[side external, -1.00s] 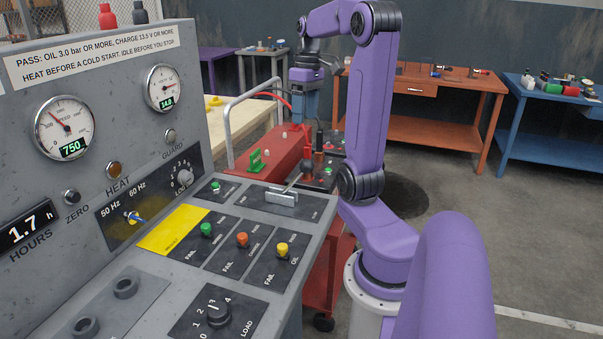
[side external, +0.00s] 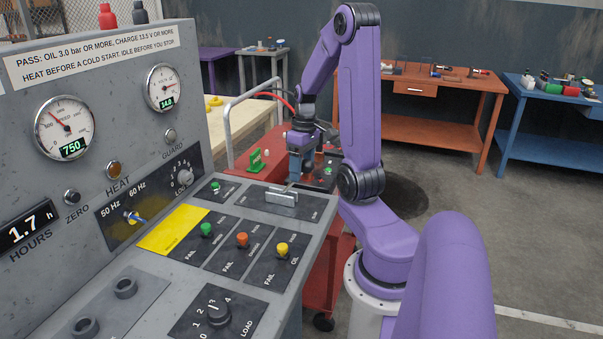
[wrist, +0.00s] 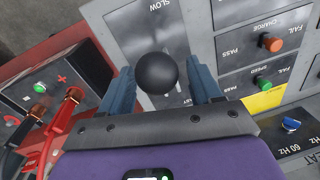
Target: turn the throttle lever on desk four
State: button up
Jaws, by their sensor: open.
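The throttle lever's black ball knob (wrist: 156,74) shows in the wrist view, between the two blue-grey fingers of my gripper (wrist: 161,86). The fingers are open, one on each side of the knob, with a gap visible at least on the right. In the side view, the lever's pale slotted block (side external: 281,197) sits on a dark plate on the grey desk (side external: 318,213). My gripper (side external: 295,180) points down just behind that block and hides the knob there. No desk number is readable.
Green (side external: 207,229), orange (side external: 242,239) and yellow (side external: 282,249) toggles stand in front of the lever. A red cart (side external: 322,252) with clamps stands close behind the desk. The grey gauge panel (side external: 105,120) rises on the left. Open floor lies to the right.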

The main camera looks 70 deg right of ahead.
jog(key=shift+a+f, duration=0.1)
jog(key=shift+f, duration=0.75)
grip_shut()
jog(key=shift+w+r+g, duration=0.3)
jog(key=shift+w+g, duration=0.3)
jog(key=shift+w+r+g, duration=0.3)
jog(key=shift+w+g, duration=0.3)
jog(key=w+g, duration=0.2)
jog(key=shift+w+r+g, duration=0.15)
jog(key=shift+r+g, duration=0.15)
jog(key=shift+w+m+g, duration=0.3)
jog(key=shift+w+g, duration=1.1)
jog(key=shift+w, duration=0.65)
grip_release()
